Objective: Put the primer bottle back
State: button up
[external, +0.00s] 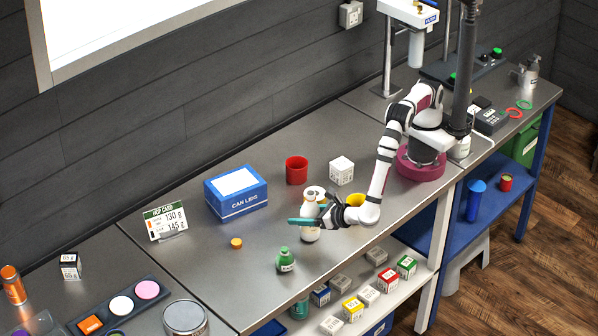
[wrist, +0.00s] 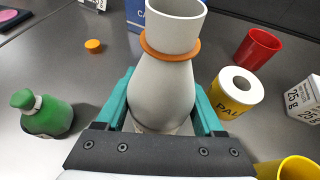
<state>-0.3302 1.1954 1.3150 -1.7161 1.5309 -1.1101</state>
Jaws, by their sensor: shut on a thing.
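A pale grey bottle (external: 310,222) with a wide cup-like top and an orange ring round its neck is held upright in my gripper (external: 308,222). In the wrist view the teal fingers press on both sides of the bottle (wrist: 162,92). No label shows on it, so I cannot tell whether it is the primer bottle. Its base is at or just above the bench; I cannot tell which. A green bottle (external: 285,261) stands on the bench near the front edge; it also shows left of my gripper in the wrist view (wrist: 46,113).
Near my gripper stand a yellow-labelled can (wrist: 236,92), a red cup (external: 297,170), a yellow cup (wrist: 297,170) and a white box (external: 341,170). An orange cap (external: 236,243) and the blue CAN LIDS box (external: 236,193) lie left. Small boxes fill the shelf (external: 331,325) below.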

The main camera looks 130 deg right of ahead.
jog(key=shift+f, duration=0.2)
jog(key=o, duration=1.6)
jog(key=shift+r, duration=0.2)
jog(key=v, duration=1.2)
jog(key=s+d+r+m+g+y, duration=0.3)
jog(key=s+d+r+m, duration=0.1)
jog(key=s+r+m, duration=0.3)
jog(key=s+d+r+m+g+y, duration=0.2)
jog(key=s+d+r+m+y, duration=0.3)
jog(key=s, duration=0.5)
jog(key=s+a+m+y, duration=0.2)
jog(key=s+m, duration=0.3)
jog(key=s, duration=0.1)
jog(key=s+a+m+t+y, duration=0.1)
jog(key=s+a+m+y, duration=0.1)
jog(key=s+m, duration=0.2)
jog(key=s+a+m+y, duration=0.2)
jog(key=s+m, duration=0.3)
jog(key=s, duration=0.3)
jog(key=shift+a+r+m+y, duration=0.1)
jog(key=shift+r+m+y, duration=0.2)
jog(key=shift+y, duration=0.1)
